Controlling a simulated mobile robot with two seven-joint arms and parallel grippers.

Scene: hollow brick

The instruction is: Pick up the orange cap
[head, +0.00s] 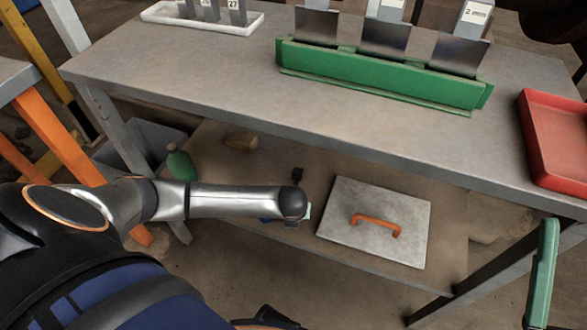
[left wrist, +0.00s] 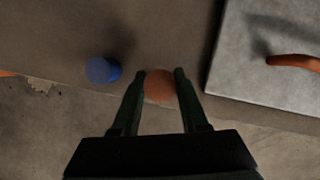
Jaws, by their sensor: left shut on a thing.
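The orange cap (left wrist: 159,86) shows as a round orange disc in the left wrist view, between my left gripper's fingertips (left wrist: 161,78). The two dark fingers are shut on it, one on each side. It appears over or near the front edge of the lower shelf; its height above the shelf is hard to tell. In the head view my left forearm reaches over the lower shelf (head: 270,170), and its rounded wrist hides the cap and most of the gripper.
A blue cap (left wrist: 103,70) stands left of the fingers. A grey plate with an orange handle (head: 376,226) lies to the right on the shelf. The workbench top (head: 200,70) overhangs behind. A green bottle (head: 181,163) stands left, and a red tray (head: 560,140) sits on the bench.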

